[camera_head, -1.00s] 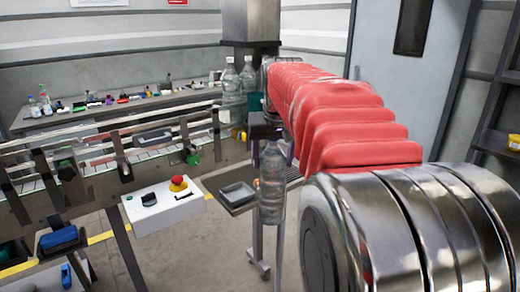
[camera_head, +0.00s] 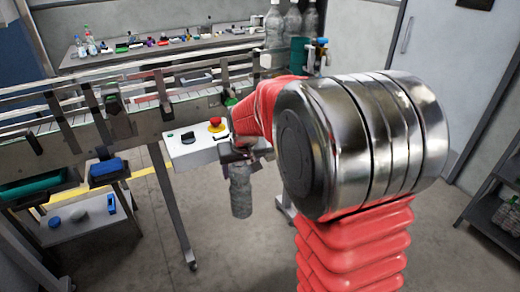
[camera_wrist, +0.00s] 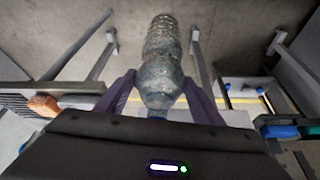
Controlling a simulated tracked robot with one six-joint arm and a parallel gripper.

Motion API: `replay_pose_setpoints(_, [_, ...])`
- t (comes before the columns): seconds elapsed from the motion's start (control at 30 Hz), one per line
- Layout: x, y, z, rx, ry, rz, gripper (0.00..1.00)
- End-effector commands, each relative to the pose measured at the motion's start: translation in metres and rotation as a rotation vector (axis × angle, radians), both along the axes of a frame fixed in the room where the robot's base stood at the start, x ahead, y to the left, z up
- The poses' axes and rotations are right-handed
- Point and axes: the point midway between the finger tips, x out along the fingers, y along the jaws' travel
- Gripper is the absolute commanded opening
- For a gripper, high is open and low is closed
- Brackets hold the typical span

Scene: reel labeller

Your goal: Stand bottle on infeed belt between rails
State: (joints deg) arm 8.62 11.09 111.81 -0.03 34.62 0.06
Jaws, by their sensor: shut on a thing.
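My gripper (camera_head: 240,154) is shut on a clear plastic bottle (camera_head: 241,192), which hangs upright below it in the head view. In the wrist view the bottle (camera_wrist: 160,65) sits between the two purple-grey fingers of my gripper (camera_wrist: 160,95), held near its neck end. The bottle is in open air over the floor, in front of the white control box. The infeed belt (camera_head: 185,95) with its metal rails (camera_head: 130,76) runs across the head view to the left, behind and above the bottle. My red-sleeved arm hides part of the conveyor's right end.
A white control box (camera_head: 193,150) with a red stop button (camera_head: 215,124) juts out in front of the conveyor. Several large bottles (camera_head: 292,25) stand at the conveyor's right end. A low cart (camera_head: 85,228) with blue items is at lower left. Floor is clear below the bottle.

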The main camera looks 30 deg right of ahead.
Motion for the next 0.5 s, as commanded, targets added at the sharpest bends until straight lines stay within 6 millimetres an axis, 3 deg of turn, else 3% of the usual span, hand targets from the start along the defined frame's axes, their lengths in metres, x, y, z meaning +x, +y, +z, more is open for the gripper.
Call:
replay_pose_setpoints(0.23, [-0.007,0.058,-0.046,0.000,-0.001,0.102,0.00])
replay_pose_setpoints(0.5, [-0.015,0.085,-0.068,0.000,-0.004,0.151,0.00])
